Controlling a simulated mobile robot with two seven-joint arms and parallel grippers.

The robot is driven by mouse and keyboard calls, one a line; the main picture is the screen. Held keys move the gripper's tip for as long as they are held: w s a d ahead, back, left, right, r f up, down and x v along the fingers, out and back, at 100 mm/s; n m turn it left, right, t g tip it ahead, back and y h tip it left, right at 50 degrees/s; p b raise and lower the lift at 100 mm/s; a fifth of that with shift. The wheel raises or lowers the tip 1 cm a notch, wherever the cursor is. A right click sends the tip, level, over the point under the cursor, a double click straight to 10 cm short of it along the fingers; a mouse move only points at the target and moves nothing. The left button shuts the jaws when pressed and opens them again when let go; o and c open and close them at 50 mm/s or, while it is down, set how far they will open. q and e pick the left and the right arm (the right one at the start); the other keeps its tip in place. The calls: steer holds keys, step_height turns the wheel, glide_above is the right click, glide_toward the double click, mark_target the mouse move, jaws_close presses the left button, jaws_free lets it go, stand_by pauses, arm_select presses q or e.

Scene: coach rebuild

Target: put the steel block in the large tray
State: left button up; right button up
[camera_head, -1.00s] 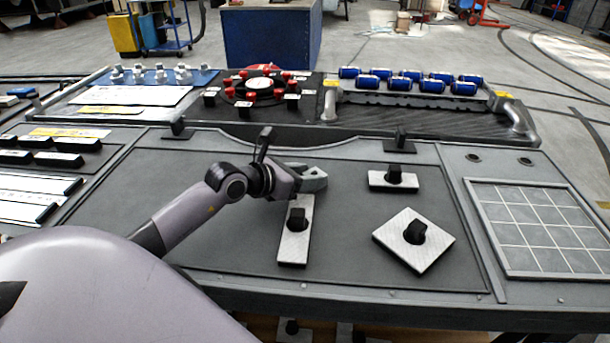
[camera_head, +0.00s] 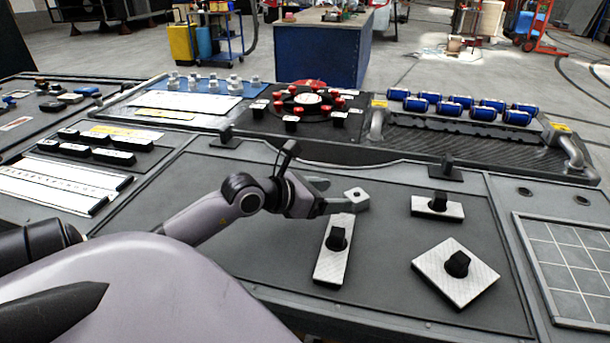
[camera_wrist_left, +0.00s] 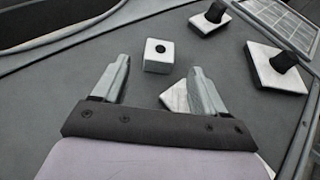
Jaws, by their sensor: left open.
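My left gripper (camera_head: 337,195) is open. In the wrist view its fingertips (camera_wrist_left: 160,65) stand apart to either side of the block's near part, with gaps on both sides. A framed, gridded tray (camera_head: 518,255) lies at the right; I cannot tell whether it is the large tray. My right gripper is not in view.
Light plates with black knobs stand close by: a long one (camera_head: 326,268), a small one (camera_head: 453,210) and a square one (camera_head: 440,272). A rack of blue cylinders (camera_head: 462,114) and a red-knobbed round fixture (camera_head: 308,98) are behind.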

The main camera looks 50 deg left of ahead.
arm_select(q)
steer(key=shift+v, duration=3.3)
